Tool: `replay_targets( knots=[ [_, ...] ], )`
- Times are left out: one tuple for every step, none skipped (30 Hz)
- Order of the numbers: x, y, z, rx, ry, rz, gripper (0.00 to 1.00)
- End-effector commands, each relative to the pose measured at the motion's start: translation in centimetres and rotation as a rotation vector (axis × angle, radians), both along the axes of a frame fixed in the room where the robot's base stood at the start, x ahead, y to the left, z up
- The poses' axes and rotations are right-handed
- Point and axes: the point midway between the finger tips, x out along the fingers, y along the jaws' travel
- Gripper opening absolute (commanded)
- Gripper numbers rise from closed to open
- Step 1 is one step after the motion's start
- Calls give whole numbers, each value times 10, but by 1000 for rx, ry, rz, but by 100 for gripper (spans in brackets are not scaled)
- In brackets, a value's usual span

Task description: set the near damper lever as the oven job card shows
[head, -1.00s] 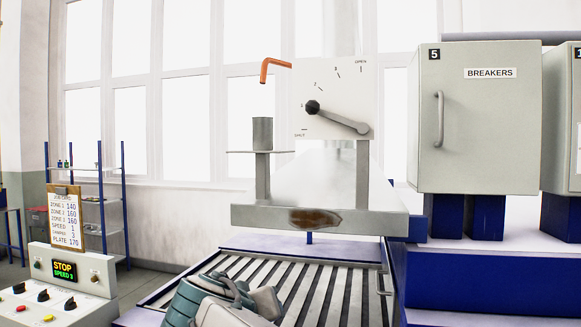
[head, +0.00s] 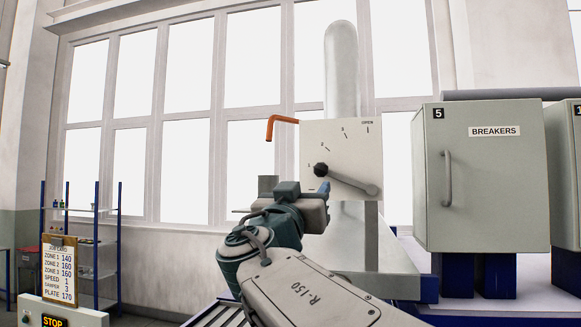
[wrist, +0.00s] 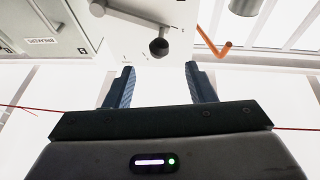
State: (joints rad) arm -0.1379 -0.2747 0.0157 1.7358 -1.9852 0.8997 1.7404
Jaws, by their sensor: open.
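The damper panel (head: 343,143) is a pale plate with a scale running up to OPEN at its top right. Its grey lever (head: 348,182) pivots at the lower right and points up-left. The lever's black knob (head: 320,170) stands near the low marks, seemingly by the 1. The job card (head: 59,270) on a clipboard at left reads DAMPER 3. My gripper (head: 322,192) is open and empty, just below the knob in the head view. In the wrist view the knob (wrist: 158,47) sits beyond and between the open fingertips (wrist: 159,72), apart from them.
An orange bent pipe (head: 281,122) stands left of the panel; it also shows in the wrist view (wrist: 214,42). A grey BREAKERS cabinet (head: 482,190) with a handle stands at right.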

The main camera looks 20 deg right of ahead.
Motion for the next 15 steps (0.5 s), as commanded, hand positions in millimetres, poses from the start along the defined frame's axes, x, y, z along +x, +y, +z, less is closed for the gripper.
replay_targets(
  knots=[
    [8, -9, 10, 0, 3, -6, 50],
    [13, -13, 12, 1, 3, -6, 50],
    [19, -19, 16, 0, 4, -8, 50],
    [23, -23, 19, 1, 3, -8, 50],
    [28, -27, 21, 0, 4, -7, 50],
    [33, -33, 24, 0, 4, -8, 50],
    [37, -36, 26, 0, 4, -7, 50],
    [42, -39, 28, 0, 4, -7, 50],
    [46, -43, 31, 0, 4, -5, 50],
    [49, -47, 32, 0, 3, -6, 50],
    [52, -49, 33, 0, 4, -6, 50],
    [56, -52, 35, 0, 4, -4, 50],
    [58, -54, 36, 1, 3, -4, 50],
    [60, -56, 37, 1, 3, -4, 50],
    [63, -58, 38, 0, 3, -4, 50]
  ],
)
